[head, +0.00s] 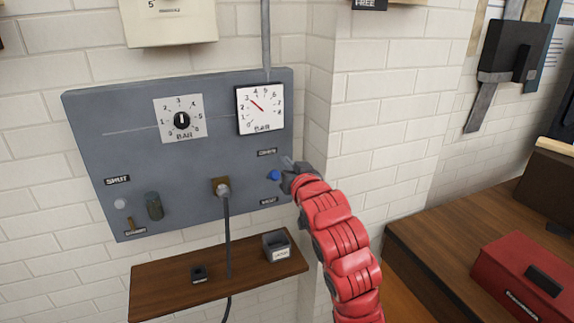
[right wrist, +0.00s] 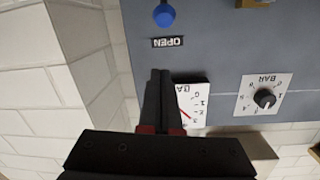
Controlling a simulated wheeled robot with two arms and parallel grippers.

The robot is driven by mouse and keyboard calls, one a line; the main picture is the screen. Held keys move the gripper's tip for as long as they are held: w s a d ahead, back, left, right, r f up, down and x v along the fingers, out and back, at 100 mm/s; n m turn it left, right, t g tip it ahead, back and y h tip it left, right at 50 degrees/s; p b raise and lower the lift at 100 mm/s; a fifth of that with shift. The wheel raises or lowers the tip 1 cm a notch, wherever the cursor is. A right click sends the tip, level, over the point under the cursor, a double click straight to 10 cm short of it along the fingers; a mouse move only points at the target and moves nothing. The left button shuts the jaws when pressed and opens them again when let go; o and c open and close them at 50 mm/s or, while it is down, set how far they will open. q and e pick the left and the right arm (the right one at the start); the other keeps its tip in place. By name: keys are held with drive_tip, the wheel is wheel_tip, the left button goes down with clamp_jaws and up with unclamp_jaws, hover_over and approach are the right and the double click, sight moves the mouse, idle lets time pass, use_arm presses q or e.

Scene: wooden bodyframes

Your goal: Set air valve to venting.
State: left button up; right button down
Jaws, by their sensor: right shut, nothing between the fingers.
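The grey panel (head: 85,140) on the wall carries a small blue valve knob (head: 274,175) at its lower right. An OPEN label (head: 267,152) sits above the knob and a VENT label (head: 269,200) below it. The blue knob also shows at the top of the right wrist view (right wrist: 164,15), beside the upside-down OPEN label. My right gripper (head: 287,164) is shut and empty, just up and right of the knob in the head view. In the right wrist view, its closed fingers (right wrist: 160,75) are apart from the knob. My left gripper is out of view.
A pressure gauge (head: 260,109) and a BAR dial (head: 182,120) are on the panel. A cable plug (head: 223,190) sits left of the knob. A wooden shelf (head: 160,290) juts out below. A red box (head: 520,285) stands on the bench at right.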

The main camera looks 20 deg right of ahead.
sight(278, 175)
drive_tip(key=w+p, duration=0.2)
drive_tip(key=w, duration=0.4)
drive_tip(key=shift+w, duration=0.1)
wheel_tip(278, 175, down, 2)
drive_tip(key=shift+w+f+p, duration=0.1)
drive_tip(key=shift+w+p, duration=0.05)
drive_tip(key=shift+p, duration=0.4)
drive_tip(key=shift+s+a+f+p, duration=0.1)
drive_tip(key=shift+s+f+p, duration=0.15)
drive_tip(key=shift+f, duration=0.2)
drive_tip(key=shift+s+a+f+p, duration=0.1)
drive_tip(key=shift+s+f, duration=0.2)
drive_tip(key=shift+f, duration=0.2)
drive_tip(key=shift+f, duration=0.1)
